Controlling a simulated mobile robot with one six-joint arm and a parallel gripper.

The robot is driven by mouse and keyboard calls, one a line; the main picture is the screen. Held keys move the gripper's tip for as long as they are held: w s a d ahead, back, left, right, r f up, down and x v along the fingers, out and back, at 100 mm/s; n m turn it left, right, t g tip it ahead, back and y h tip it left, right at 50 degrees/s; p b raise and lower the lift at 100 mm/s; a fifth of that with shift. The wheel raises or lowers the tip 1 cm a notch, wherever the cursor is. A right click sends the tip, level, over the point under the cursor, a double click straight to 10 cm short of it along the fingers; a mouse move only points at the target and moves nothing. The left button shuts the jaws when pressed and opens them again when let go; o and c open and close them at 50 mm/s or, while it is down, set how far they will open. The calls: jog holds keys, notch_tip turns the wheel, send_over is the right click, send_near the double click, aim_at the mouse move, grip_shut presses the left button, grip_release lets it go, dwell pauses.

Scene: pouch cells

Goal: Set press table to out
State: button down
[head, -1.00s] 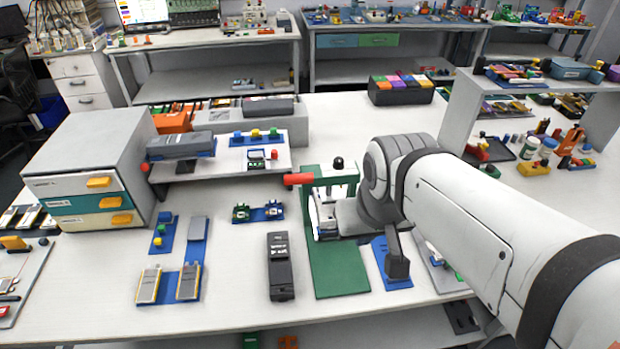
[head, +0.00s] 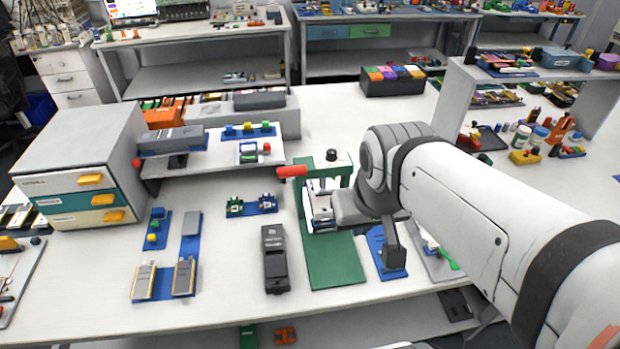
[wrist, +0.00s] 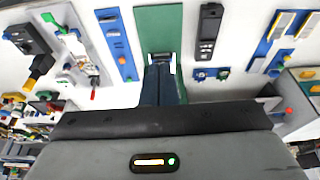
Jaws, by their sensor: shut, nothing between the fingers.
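My gripper reaches in low at the press from the right; my wrist hides part of the frame. In the wrist view my gripper (wrist: 163,66) has its dark fingers together and empty, pointing at the green plate (wrist: 158,28). The fingertips are at a small pale metal part (wrist: 160,57) of the press. I cannot tell whether they touch it. The press table's position is hard to make out behind my gripper.
A black handheld device (head: 275,258) lies left of the press. A blue strip (head: 385,252) lies close on its right. A raised grey shelf (head: 215,170) and a drawer cabinet (head: 80,165) stand to the left. Bare bench lies in front of the device.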

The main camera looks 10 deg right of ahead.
jog(key=c, duration=2.2)
grip_release()
jog(key=c, duration=2)
grip_release()
jog(key=shift+o, duration=0.6)
jog(key=shift+w+a+f, duration=0.1)
jog(key=shift+w+f, duration=0.05)
jog(key=shift+w, duration=0.2)
jog(key=o, duration=0.4)
jog(key=w+f+m+y, duration=0.1)
jog(key=w+f+m, duration=0.1)
jog(key=w, duration=0.1)
jog(key=w+f+m+g+y, duration=0.1)
jog(key=w+f+m, duration=0.1)
jog(key=w+m, duration=0.1)
jog(key=w+f+m+b, duration=0.1)
jog(key=w+f+m, duration=0.1)
jog(key=w, duration=0.3)
jog(key=shift+a+f+m+y, duration=0.1)
jog(key=shift+f+m+y, duration=0.25)
jog(key=shift+f, duration=0.25)
jog(key=m+y, duration=0.2)
jog(key=m, duration=0.8)
send_near(328, 225)
jog(key=b+x, duration=0.1)
jog(key=x, duration=0.7)
grip_shut()
